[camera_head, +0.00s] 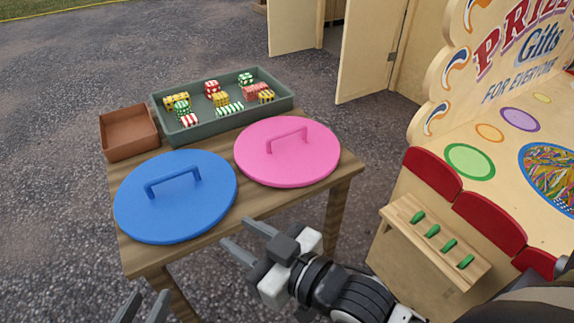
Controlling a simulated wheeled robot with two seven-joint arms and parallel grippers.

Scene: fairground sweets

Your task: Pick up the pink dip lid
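The pink dip lid (270,165) is a round disc with a raised bar handle (287,140). It lies flat on the right part of the wooden table. My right gripper (236,231) is open and empty, below the lid in the picture and apart from it, by the table's front edge. Its fingers point up and left, toward the blue lid. My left gripper (150,294) shows only its two fingertips at the bottom left edge. They are apart with nothing between them, in front of the table.
A similar blue lid (180,212) lies left of the pink one. Behind them stand an empty brown tray (128,147) and a green tray (215,123) holding several patterned sweets. The wooden table (290,203) has little bare top. A fairground stall (450,190) stands on the right.

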